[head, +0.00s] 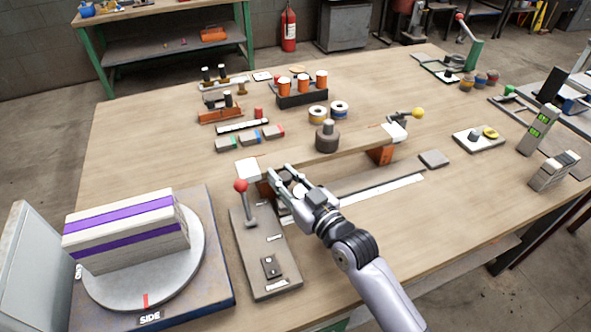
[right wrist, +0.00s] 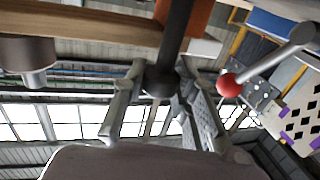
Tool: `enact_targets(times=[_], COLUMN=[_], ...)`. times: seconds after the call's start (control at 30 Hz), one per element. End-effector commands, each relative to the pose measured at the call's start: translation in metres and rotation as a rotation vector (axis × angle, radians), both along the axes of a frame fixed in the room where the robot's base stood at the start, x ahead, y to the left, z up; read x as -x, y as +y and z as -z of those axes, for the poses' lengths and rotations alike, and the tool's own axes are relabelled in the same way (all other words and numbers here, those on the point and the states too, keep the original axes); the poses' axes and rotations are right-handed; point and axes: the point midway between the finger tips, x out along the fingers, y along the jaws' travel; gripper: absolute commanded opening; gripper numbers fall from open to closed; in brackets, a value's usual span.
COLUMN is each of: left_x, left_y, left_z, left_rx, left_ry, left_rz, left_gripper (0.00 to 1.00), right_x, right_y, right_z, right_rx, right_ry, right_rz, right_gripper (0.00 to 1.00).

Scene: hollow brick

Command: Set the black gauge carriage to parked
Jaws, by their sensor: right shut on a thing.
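My right gripper (head: 279,180) is at the near left end of a long wooden beam on orange supports. In the right wrist view, a black rod (right wrist: 178,35) ending in a round black knob (right wrist: 160,83) comes down between the fingers (right wrist: 155,90), which are shut on the knob. It appears to be the handle of the black gauge carriage. The carriage body cannot be made out in the head view, where the gripper and beam end cover that spot. My left gripper is not in view.
A red-knobbed lever (head: 241,187) on a grey plate (head: 270,262) stands close left of the gripper; its knob also shows in the right wrist view (right wrist: 230,86). A turntable (head: 193,262) bears a striped brick (head: 130,230).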

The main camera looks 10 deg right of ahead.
Motion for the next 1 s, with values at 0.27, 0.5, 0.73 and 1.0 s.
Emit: enact_targets(times=[0.27, 0.5, 0.73, 1.0], left_x=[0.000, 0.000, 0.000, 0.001], left_y=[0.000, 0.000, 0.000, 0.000], left_z=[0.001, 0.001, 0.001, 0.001], left_rx=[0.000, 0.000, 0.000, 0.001], left_ry=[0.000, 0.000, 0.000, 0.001], left_rz=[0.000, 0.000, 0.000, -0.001], left_gripper=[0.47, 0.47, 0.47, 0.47], right_x=[0.002, 0.001, 0.001, 0.017], right_y=[0.004, 0.004, 0.003, -0.006], right_z=[0.001, 0.000, 0.000, 0.002], right_rx=[-0.004, -0.003, -0.002, 0.000], right_ry=[0.001, 0.000, 0.000, 0.001], right_rz=[-0.009, -0.007, -0.006, -0.005], right_gripper=[0.29, 0.45, 0.47, 0.47])
